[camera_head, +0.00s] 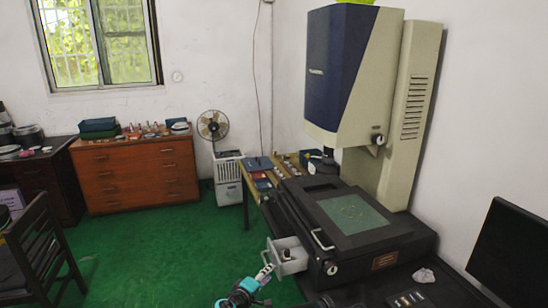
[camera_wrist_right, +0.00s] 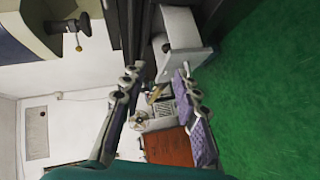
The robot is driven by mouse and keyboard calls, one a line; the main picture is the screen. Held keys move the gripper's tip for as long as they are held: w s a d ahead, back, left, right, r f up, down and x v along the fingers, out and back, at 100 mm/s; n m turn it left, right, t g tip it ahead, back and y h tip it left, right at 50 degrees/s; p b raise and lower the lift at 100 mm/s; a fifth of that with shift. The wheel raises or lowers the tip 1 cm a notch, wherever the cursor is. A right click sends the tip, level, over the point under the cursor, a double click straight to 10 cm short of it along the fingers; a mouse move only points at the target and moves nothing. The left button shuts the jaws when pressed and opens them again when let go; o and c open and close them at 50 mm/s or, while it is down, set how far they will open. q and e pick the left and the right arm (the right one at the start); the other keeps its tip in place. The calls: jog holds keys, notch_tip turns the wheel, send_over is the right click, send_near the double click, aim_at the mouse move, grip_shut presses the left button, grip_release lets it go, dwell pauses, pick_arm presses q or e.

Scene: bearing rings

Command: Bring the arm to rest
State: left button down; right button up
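My right gripper (camera_head: 266,272) shows at the bottom centre of the head view, with teal and dark parts. In the right wrist view my right gripper (camera_wrist_right: 163,84) has its two fingers spread well apart, with nothing held between them. In the head view it is close to a pale grey box with a dark knob (camera_head: 289,257) at the front of the measuring machine; I cannot tell whether they touch. My left gripper is in neither view.
The large measuring machine (camera_head: 355,75) stands at the right, with a greenish glass stage (camera_head: 340,216) bearing faint small rings. A dark monitor (camera_head: 512,255) stands far right. A wooden cabinet (camera_head: 135,180), fan (camera_head: 212,125) and chair (camera_head: 40,250) are farther back and left. Green floor (camera_head: 150,255) is open between.

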jog(key=s+d+r+m+g+y, duration=0.1)
jog(key=s+d+r+m+g, duration=0.1)
jog(key=s+d+r, duration=0.6)
jog(key=s+d+r+m+g+y, duration=0.2)
jog(key=s+d+r+m+g, duration=0.15)
jog(key=s+d, duration=0.45)
jog(key=s+d+f+m+y, duration=0.1)
jog(key=s+d+m+y, duration=0.1)
jog(key=s, duration=0.8)
jog(key=s+d+m+y, duration=0.2)
jog(key=s, duration=0.9)
jog(key=shift+d+f, duration=0.2)
jog(key=shift+f, duration=0.2)
